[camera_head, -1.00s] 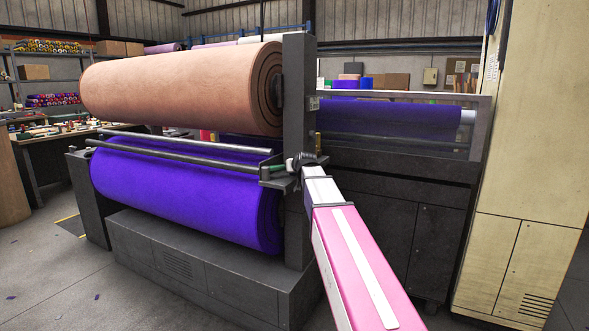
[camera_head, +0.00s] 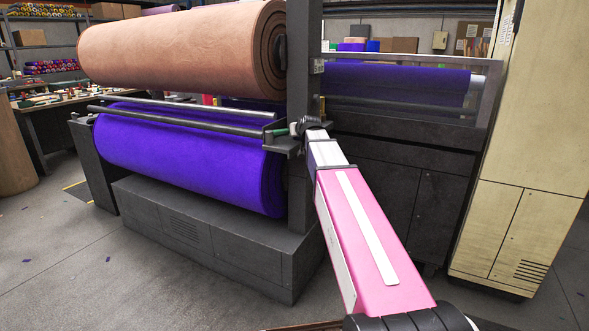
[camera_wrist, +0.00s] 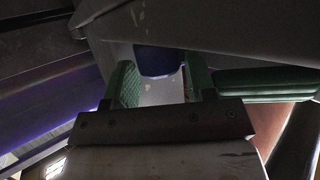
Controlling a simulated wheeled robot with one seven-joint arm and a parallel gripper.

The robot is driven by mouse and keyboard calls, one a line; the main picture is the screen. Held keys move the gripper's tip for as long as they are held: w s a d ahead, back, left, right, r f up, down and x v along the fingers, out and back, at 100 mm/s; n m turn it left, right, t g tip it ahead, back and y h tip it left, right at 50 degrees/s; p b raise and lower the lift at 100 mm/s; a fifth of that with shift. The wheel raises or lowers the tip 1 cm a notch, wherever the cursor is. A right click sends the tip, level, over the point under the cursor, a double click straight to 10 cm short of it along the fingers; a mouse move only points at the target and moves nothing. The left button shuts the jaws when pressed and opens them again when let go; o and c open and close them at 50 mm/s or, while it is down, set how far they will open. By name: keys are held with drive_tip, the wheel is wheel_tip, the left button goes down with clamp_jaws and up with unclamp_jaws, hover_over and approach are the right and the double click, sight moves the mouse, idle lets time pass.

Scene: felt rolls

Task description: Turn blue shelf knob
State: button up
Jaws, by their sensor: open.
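A blue knob (camera_wrist: 157,60) shows in the wrist view, under a grey metal part. It sits between the tips of my gripper (camera_wrist: 162,82), whose two green-padded fingers stand apart on either side of it. The fingers look open; whether either pad touches the knob I cannot tell. In the head view my gripper (camera_head: 292,131) is at the small bracket on the dark upright post. The knob is too small or hidden to make out there.
A dark frame (camera_head: 303,190) bears a tan felt roll (camera_head: 180,50) above and a purple felt roll (camera_head: 190,160) below. Metal bars (camera_head: 185,118) run between them. A cream cabinet (camera_head: 530,150) stands at right. Open floor (camera_head: 70,265) lies at lower left.

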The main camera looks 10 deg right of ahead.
drive_tip(key=shift+d+n+y, duration=0.1)
drive_tip(key=shift+n+y, duration=0.2)
drive_tip(key=shift+y, duration=0.2)
